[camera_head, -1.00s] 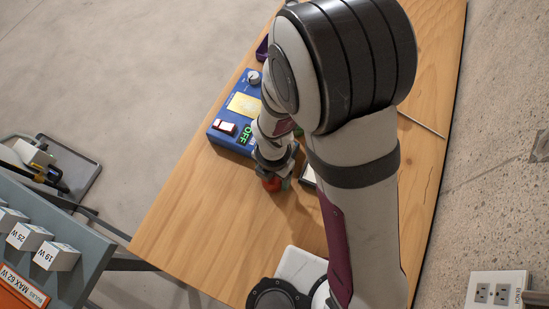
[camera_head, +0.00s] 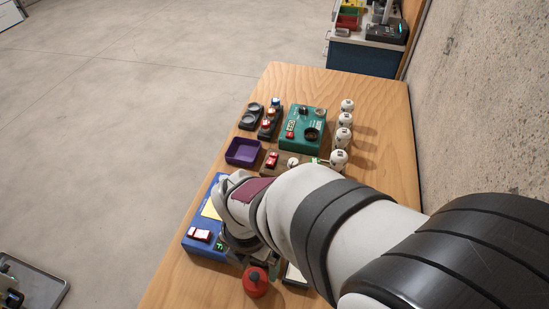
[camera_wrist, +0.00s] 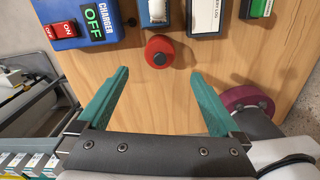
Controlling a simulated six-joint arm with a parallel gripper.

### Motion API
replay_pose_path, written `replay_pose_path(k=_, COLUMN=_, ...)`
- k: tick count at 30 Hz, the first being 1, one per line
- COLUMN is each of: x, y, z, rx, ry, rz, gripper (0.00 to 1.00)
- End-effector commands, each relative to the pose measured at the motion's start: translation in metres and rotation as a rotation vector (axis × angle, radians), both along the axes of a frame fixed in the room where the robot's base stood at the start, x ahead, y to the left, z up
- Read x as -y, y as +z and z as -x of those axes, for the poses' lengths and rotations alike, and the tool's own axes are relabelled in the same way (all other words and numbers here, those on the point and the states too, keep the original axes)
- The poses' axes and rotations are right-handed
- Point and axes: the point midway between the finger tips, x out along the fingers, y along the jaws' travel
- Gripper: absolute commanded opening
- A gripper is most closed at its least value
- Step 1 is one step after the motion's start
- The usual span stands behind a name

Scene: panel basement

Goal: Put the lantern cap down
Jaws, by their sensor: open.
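The red round lantern cap (camera_head: 256,281) with a dark knob on top rests on the wooden table, near the front of the blue charger box. In the wrist view the cap (camera_wrist: 160,43) lies beyond and between my fingertips, with a gap to both fingers. My gripper (camera_wrist: 160,73) is open and empty, its two green fingers spread wide. In the head view my arm and wrist hide most of the gripper beside the cap.
The blue charger (camera_head: 196,246) has a red switch and shows OFF in the wrist view. A purple tray (camera_head: 243,151), a green device (camera_head: 304,130) and several white bulbs (camera_head: 343,137) stand farther back. Bare wood (camera_wrist: 225,70) surrounds the cap's right side.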

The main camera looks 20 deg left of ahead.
Motion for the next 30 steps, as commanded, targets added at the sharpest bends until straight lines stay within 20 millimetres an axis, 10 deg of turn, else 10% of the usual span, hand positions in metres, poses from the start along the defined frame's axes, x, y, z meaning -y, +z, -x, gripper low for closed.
replay_pose_path(k=5, x=0.006, y=0.008, z=-0.002, rx=-0.001, ry=-0.071, rz=-0.002, gripper=1.00)
replay_pose_path(k=7, x=0.026, y=0.020, z=-0.006, rx=-0.007, ry=-0.345, rz=-0.007, gripper=1.00)
replay_pose_path(k=13, x=0.128, y=0.069, z=0.016, rx=-0.088, ry=-1.924, rz=-0.015, gripper=1.00)
replay_pose_path(k=19, x=0.171, y=0.087, z=0.060, rx=-0.220, ry=-3.122, rz=0.039, gripper=1.00)
replay_pose_path(k=20, x=0.173, y=0.088, z=0.064, rx=0.223, ry=3.047, rz=-0.046, gripper=1.00)
replay_pose_path(k=30, x=0.176, y=0.089, z=0.072, rx=0.222, ry=2.841, rz=-0.065, gripper=1.00)
